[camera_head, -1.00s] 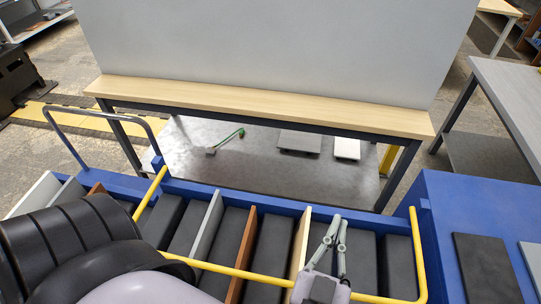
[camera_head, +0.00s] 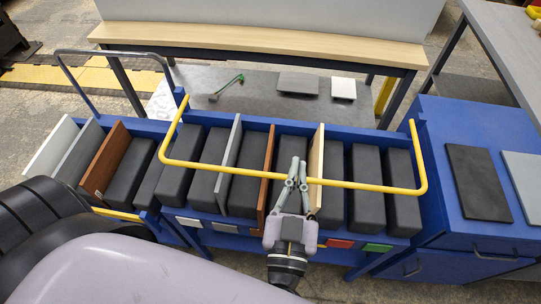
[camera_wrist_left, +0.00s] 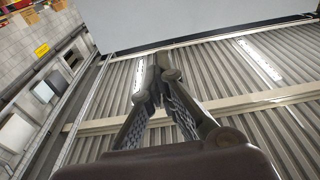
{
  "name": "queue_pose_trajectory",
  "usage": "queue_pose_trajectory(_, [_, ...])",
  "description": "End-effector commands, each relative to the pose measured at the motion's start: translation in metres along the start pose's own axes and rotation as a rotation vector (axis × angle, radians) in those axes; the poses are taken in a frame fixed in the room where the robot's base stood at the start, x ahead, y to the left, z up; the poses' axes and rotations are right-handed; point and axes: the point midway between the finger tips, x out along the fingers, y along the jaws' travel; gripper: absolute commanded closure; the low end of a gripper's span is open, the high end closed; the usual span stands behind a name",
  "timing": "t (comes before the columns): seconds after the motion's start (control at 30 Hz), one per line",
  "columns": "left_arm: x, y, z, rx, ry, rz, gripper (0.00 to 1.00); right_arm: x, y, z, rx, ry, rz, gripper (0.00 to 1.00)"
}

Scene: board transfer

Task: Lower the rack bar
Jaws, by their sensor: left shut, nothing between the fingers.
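The yellow rack bar (camera_head: 240,166) shows in the head view as a wide U. Its crosspiece passes over the dark slots and boards of the blue rack (camera_head: 398,240), and its ends meet the rack's back corners. My left gripper (camera_head: 297,162) comes up from the rack's front edge and overlaps the crosspiece in the picture. I cannot tell whether it touches the bar. Its fingers are shut and empty. The left wrist view shows the fingertips (camera_wrist_left: 160,68) together, with no bar visible there. My right gripper is not in view.
A grey board (camera_head: 231,150), a brown board (camera_head: 266,178) and a light wood board (camera_head: 316,165) stand in the rack. A blue cabinet (camera_head: 470,120) with flat panels on top adjoins at right. A wood-topped table (camera_head: 260,38) stands behind.

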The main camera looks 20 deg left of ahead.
Motion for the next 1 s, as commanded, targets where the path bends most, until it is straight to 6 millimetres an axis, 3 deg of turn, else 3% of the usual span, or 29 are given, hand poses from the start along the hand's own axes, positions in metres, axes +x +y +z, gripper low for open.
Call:
queue_pose_trajectory(0.13, [0.004, 0.000, -0.001, 0.000, 0.002, 0.000, 1.00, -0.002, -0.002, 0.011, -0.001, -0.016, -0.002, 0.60])
queue_pose_trajectory(0.27, [0.020, 0.000, -0.003, 0.001, 0.005, -0.001, 1.00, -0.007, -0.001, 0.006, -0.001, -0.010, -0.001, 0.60])
queue_pose_trajectory(0.5, [0.070, 0.000, -0.005, 0.001, 0.006, -0.001, 1.00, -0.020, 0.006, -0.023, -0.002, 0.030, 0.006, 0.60])
queue_pose_trajectory(0.67, [0.103, 0.000, -0.004, 0.000, 0.005, -0.001, 1.00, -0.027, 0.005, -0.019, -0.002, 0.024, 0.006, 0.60])
queue_pose_trajectory(0.8, [0.093, 0.000, 0.023, 0.004, -0.001, 0.003, 1.00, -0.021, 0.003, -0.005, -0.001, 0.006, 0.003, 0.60])
queue_pose_trajectory(1.0, [0.088, 0.000, 0.036, 0.001, 0.000, 0.001, 1.00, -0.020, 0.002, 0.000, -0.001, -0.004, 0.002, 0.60])
